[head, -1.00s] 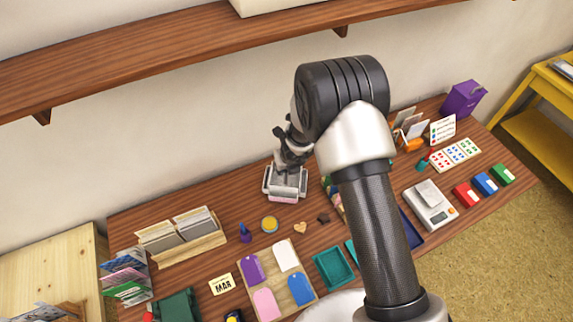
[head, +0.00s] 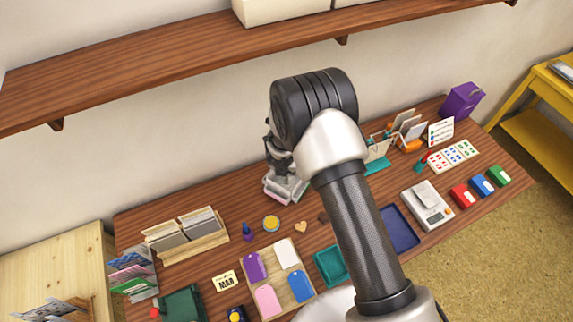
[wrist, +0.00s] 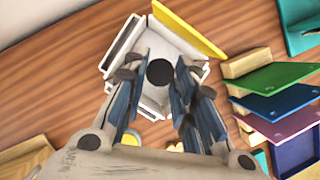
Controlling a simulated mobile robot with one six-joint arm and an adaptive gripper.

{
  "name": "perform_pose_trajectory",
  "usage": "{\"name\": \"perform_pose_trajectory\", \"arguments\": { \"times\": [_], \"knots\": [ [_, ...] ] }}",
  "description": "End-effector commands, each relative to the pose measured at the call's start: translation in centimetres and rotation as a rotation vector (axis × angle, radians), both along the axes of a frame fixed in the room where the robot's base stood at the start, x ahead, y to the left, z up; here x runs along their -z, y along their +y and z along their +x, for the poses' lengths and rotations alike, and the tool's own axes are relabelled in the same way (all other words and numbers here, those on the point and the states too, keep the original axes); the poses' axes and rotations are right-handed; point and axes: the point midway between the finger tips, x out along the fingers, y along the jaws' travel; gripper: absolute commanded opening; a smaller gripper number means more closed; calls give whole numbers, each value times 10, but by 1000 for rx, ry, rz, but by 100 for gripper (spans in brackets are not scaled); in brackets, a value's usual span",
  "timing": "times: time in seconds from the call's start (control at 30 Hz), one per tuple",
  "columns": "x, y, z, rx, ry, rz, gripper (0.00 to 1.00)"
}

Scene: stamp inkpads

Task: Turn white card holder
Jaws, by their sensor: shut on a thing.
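The white card holder (head: 287,190) stands on the wooden table near the wall, partly hidden by my arm and gripper in the head view. In the wrist view the white card holder (wrist: 151,100) lies between my fingers, with a yellow panel along its far side and a dark round spot in its middle. My gripper (wrist: 162,78) is shut on it from above, with a finger on either side. In the head view my gripper (head: 277,168) is mostly hidden behind my wrist. The holder sits at an angle to the table's edges.
A rack of green, blue and purple plates (wrist: 275,105) stands close to the right in the wrist view. A teal holder (head: 377,165) is at the right. A yellow tin (head: 271,223) and a wooden heart (head: 301,228) lie in front. A shelf (head: 200,60) hangs above.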

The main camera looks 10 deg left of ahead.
Motion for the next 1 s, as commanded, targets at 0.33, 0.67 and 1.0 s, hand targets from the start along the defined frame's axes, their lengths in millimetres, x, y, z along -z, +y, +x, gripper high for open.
{"name": "perform_pose_trajectory", "arguments": {
  "times": [0.33,0.67,1.0],
  "knots": [
    [-1,1,0,174,-1,1,0],
    [-1,1,1,338,-1,-1,0],
    [-1,1,1,482,-2,1,0]
  ]
}}
